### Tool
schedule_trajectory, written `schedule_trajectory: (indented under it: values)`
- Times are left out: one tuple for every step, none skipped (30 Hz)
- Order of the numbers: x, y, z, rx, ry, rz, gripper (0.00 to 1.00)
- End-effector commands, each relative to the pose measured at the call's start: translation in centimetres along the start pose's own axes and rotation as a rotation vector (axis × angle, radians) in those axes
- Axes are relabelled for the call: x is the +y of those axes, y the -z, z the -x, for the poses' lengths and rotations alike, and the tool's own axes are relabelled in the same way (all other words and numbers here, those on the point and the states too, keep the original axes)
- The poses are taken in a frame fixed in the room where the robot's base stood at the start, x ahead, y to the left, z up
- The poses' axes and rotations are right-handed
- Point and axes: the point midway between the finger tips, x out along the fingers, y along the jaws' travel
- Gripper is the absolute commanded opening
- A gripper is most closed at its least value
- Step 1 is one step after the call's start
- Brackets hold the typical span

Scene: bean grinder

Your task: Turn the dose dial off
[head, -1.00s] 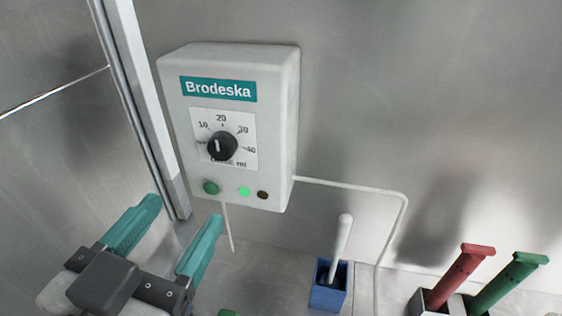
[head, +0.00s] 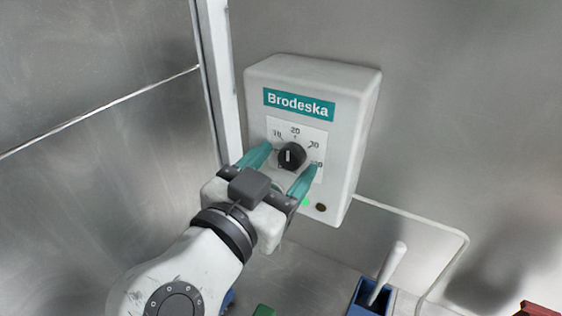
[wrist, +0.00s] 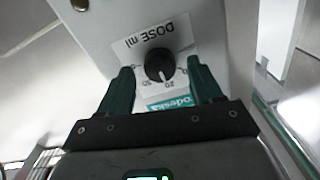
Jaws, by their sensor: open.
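The dose dial (head: 291,156) is a round black knob with a white pointer line on the front of the white Brodeska box (head: 355,120). The pointer aims up, near the 20 mark or slightly left of it. In the wrist view the dial (wrist: 160,65) sits between my teal fingertips, with a gap on each side. My gripper (head: 290,158) is open, one finger left of the dial and one right; it also shows in the wrist view (wrist: 160,67). How near the tips are to the panel is unclear. The fingers and palm hide part of the scale and lower buttons.
A lit green lamp (head: 305,202) and a dark brown one (head: 321,208) are below the dial. A metal post (head: 218,85) stands close left of the box. A blue holder (head: 369,300) with a white-handled tool and a cable (head: 425,222) are at lower right.

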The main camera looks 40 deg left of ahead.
Motion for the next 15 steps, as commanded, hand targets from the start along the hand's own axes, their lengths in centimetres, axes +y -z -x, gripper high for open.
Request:
schedule_trajectory:
  values:
    - [0.01,0.00,-0.07,0.000,0.000,0.000,0.65]
    - [0.01,-0.01,-0.08,0.000,0.000,0.000,0.65]
    - [0.01,-0.02,-0.08,0.000,0.000,0.000,0.65]
    - [0.01,-0.02,-0.08,0.000,0.000,0.000,0.65]
    - [0.01,-0.02,-0.07,0.000,0.000,0.000,0.65]
    - [0.01,-0.02,-0.07,0.000,0.000,0.000,0.65]
    - [0.01,-0.02,-0.06,0.000,0.000,0.000,0.64]
    - [0.01,-0.02,-0.06,0.000,0.000,0.000,0.61]
    - [0.01,-0.02,-0.06,0.000,0.000,0.000,0.57]
    - [0.01,-0.02,-0.05,0.000,0.000,0.000,0.54]
    - [0.01,-0.02,-0.05,0.000,0.000,0.000,0.52]
    - [0.00,-0.02,-0.05,0.000,0.000,0.001,0.48]
    - [0.00,-0.02,-0.04,0.000,0.000,0.001,0.45]
    - [0.00,-0.01,-0.04,0.000,0.000,0.001,0.42]
    - [0.00,-0.02,-0.04,0.000,0.000,0.001,0.38]
